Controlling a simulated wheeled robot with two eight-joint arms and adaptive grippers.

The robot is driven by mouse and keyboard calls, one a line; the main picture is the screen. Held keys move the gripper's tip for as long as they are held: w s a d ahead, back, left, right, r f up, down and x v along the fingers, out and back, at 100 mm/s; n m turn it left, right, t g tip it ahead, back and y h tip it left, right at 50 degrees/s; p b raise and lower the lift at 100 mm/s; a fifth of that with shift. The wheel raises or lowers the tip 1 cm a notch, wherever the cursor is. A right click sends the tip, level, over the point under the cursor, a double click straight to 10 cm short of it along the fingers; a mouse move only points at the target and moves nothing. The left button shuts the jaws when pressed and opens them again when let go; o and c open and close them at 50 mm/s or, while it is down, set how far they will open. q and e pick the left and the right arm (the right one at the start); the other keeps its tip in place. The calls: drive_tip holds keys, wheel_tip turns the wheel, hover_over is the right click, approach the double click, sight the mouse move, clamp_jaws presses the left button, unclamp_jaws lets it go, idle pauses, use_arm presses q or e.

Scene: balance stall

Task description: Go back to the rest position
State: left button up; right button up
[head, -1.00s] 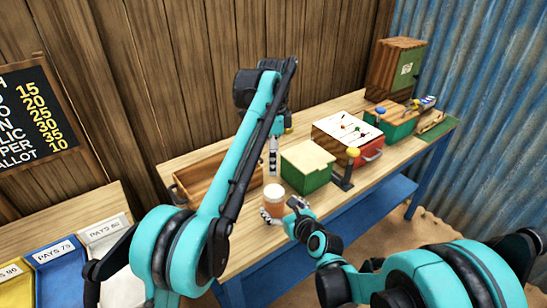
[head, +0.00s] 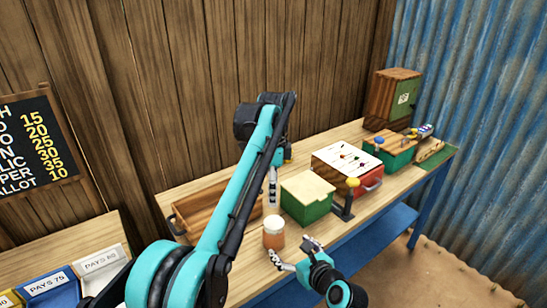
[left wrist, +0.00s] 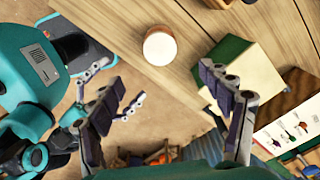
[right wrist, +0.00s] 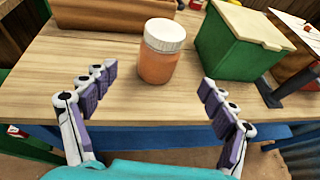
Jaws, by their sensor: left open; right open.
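My right gripper (head: 293,252) is open and empty at the table's front edge, just short of an orange jar with a white lid (head: 274,232). In the right wrist view the jar (right wrist: 158,65) stands upright on the table, beyond and apart from the two spread fingers (right wrist: 158,82). My left gripper (head: 272,190) hangs pointing down above the table, behind the jar and left of the green box. In the left wrist view its fingers (left wrist: 165,92) are spread with nothing between them, and the jar's lid (left wrist: 160,46) shows beyond them.
A green box with a pale lid (head: 307,197) stands right of the jar, beside a yellow-knobbed lever (head: 350,190). A wooden tray (head: 205,207) lies behind. A red case (head: 347,165), green crate (head: 390,150) and wooden cabinet (head: 393,98) stand farther right. Labelled bins (head: 50,283) are at left.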

use_arm(q)
drive_tip(key=s+a+n+t, duration=0.3)
drive_tip(key=s+a+n, duration=0.6)
drive_tip(key=s+a, duration=0.25)
drive_tip(key=s+a+f+n+t, duration=0.2)
drive_tip(key=s+a+f+n, duration=0.1)
drive_tip(key=s+f, duration=0.3)
drive_tip(key=s+a+f+n+t, duration=0.2)
drive_tip(key=s+f+n, duration=0.4)
drive_tip(key=s, duration=0.5)
drive_tip(key=shift+a+f, duration=0.55)
drive_tip(key=shift+f, duration=0.2)
use_arm(e)
drive_tip(key=s+d+n+g+h, duration=0.2)
drive_tip(key=s+d+n, duration=0.4)
drive_tip(key=n, duration=0.9)
drive_tip(key=s+d+n+g+h, duration=0.3)
drive_tip(key=s+d+n, duration=0.4)
drive_tip(key=s+n, duration=0.5)
drive_tip(key=n, duration=0.3)
drive_tip(key=shift+s+n+h, duration=0.25)
drive_tip(key=shift+n+h, duration=0.05)
drive_tip(key=shift+h, duration=0.1)
